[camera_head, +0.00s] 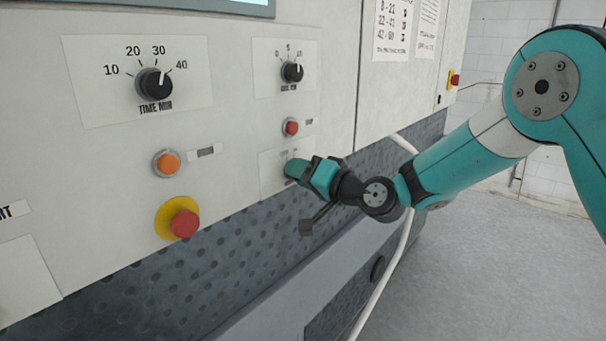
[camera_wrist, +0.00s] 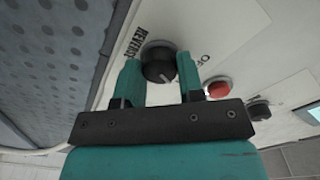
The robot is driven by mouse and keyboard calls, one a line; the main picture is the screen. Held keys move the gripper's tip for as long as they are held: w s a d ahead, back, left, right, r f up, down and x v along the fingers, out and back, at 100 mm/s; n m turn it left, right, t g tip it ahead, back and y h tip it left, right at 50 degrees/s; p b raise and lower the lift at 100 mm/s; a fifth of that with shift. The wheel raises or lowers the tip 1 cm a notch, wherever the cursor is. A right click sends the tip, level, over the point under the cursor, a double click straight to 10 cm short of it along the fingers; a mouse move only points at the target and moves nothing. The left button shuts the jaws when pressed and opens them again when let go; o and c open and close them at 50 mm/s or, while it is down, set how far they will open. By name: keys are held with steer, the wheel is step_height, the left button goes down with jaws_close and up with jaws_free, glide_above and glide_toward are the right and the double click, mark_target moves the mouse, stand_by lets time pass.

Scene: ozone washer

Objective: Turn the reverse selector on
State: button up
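The reverse selector is a round black knob (camera_wrist: 158,62) with a pale pointer mark, on a white label plate reading "REV" and "OF" in the wrist view. In the head view its plate (camera_head: 270,176) shows, but my gripper (camera_head: 295,168) hides the knob. In the wrist view my gripper (camera_wrist: 159,78) has its two teal fingers on either side of the knob, very close to it. I cannot tell whether they touch or press on it.
A small red button (camera_head: 290,127) sits just above the selector plate, with a black dial (camera_head: 291,71) above that. Left are a time dial (camera_head: 154,83), an orange button (camera_head: 167,163) and a red emergency stop (camera_head: 184,223). A white hose (camera_head: 392,262) runs below my arm.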

steer(key=o, duration=0.4)
steer(key=b+v, duration=0.8)
steer(key=v, duration=0.9)
steer(key=shift+s+d, duration=0.15)
steer(key=shift+s, duration=0.05)
